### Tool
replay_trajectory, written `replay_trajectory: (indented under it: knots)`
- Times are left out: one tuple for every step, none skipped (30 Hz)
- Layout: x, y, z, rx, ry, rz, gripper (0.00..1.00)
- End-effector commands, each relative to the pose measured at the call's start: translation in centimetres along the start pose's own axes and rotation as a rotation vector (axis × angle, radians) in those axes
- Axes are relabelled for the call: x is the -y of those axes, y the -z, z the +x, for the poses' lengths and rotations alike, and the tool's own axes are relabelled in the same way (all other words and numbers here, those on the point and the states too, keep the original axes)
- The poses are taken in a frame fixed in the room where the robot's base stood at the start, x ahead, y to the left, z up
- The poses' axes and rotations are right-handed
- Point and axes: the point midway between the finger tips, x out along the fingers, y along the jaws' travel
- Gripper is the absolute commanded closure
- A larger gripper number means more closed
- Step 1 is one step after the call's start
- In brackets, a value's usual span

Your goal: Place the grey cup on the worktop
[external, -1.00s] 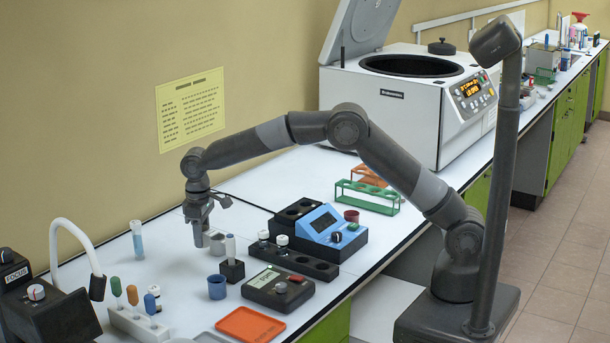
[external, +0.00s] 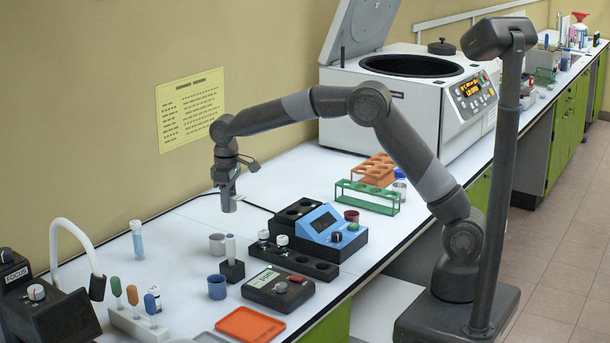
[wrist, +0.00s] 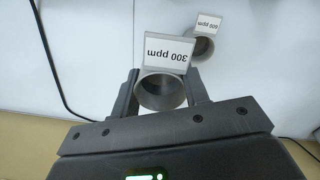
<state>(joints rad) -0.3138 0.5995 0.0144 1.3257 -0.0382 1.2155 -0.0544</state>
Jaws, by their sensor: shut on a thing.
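My gripper (external: 227,194) is shut on a grey cup (wrist: 160,92), which carries a white label reading 300 ppm. In the external view the held cup (external: 229,204) shows just below the fingers, and it looks raised above the white worktop (external: 185,225). In the wrist view the fingers stand on either side of it and its opening looks empty. A second grey cup (external: 217,243) stands on the worktop; it also shows in the wrist view (wrist: 202,46), smaller, with its own ppm label.
A black block (external: 232,270) with a white-capped vial, a blue cup (external: 217,287) and a blue-fronted device (external: 325,228) stand nearby. A dark cable crosses the worktop. The worktop towards the centrifuge (external: 410,100) is fairly clear.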

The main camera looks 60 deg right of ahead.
Motion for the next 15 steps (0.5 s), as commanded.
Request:
replay_trajectory:
  knots:
    - [-2.1, -0.2, 0.0, 0.000, 0.000, 0.009, 0.81]
    - [-3.4, -0.4, 0.1, 0.000, 0.000, 0.011, 0.81]
    - [-5.1, -0.6, 0.1, 0.001, 0.001, 0.011, 0.81]
    - [-6.5, -0.9, 0.1, 0.001, 0.001, 0.011, 0.81]
    - [-8.0, -1.2, 0.2, 0.001, 0.002, 0.012, 0.81]
    - [-9.9, -1.6, 0.2, 0.001, 0.002, 0.012, 0.81]
    - [-11.3, -2.0, 0.3, 0.001, 0.003, 0.012, 0.81]
    - [-12.7, -2.4, 0.3, 0.001, 0.003, 0.012, 0.81]
    - [-14.6, -2.9, 0.3, 0.001, 0.003, 0.012, 0.81]
    - [-15.9, -3.4, 0.4, 0.002, 0.004, 0.012, 0.81]
    - [-17.3, -3.9, 0.4, 0.002, 0.004, 0.011, 0.81]
    - [-19.1, -4.6, 0.5, 0.002, 0.004, 0.011, 0.81]
    - [-20.5, -5.1, 0.5, 0.002, 0.004, 0.012, 0.81]
    - [-21.8, -5.7, 0.5, 0.002, 0.004, 0.011, 0.81]
    - [-23.6, -6.6, 0.6, 0.002, 0.005, 0.011, 0.81]
